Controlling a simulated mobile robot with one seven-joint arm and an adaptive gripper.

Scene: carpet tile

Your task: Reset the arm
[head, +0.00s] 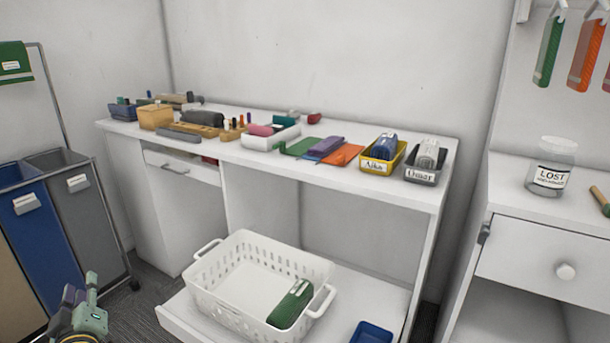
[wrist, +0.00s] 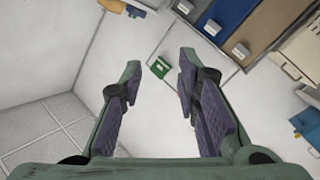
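My gripper (wrist: 158,75) is open in the wrist view, its two purple-padded fingers apart with nothing between them. In the head view part of my green arm and gripper (head: 82,305) shows at the lower left, low in front of the sorting bins and left of the white basket. It touches nothing that I can see. Most of my arm is out of the head view.
A white desk (head: 330,181) bears several small items and two labelled trays. A white basket (head: 215,285) holding a green object (head: 291,303) stands on a low shelf. Sorting bins (head: 40,222) stand left. A LOST jar (head: 551,170) sits on the right cabinet.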

